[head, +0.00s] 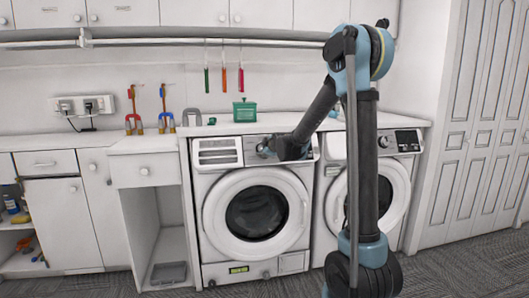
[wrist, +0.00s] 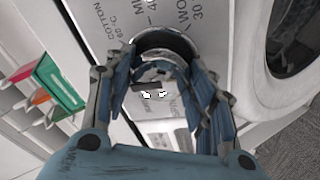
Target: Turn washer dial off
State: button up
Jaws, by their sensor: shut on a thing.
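The white front-loading washer (head: 207,268) stands left of centre in the head view, its round door closed. Its grey control panel (head: 254,141) runs along the top front. My gripper (head: 270,148) reaches the panel from the right. In the wrist view its two fingers (wrist: 161,80) are closed around the round metallic dial (wrist: 164,41). Printed labels with COTTON 60 °C and 40 and 30 settings show around the dial on the panel. The fingers hide the dial's sides, and I cannot tell which setting it points to.
A second front-loading machine (head: 401,168) stands to the right, partly behind my arm.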

dwell(0.4)
jog(key=o, duration=1.1)
jog(key=shift+v, duration=5.95)
jog(key=shift+f, duration=0.1)
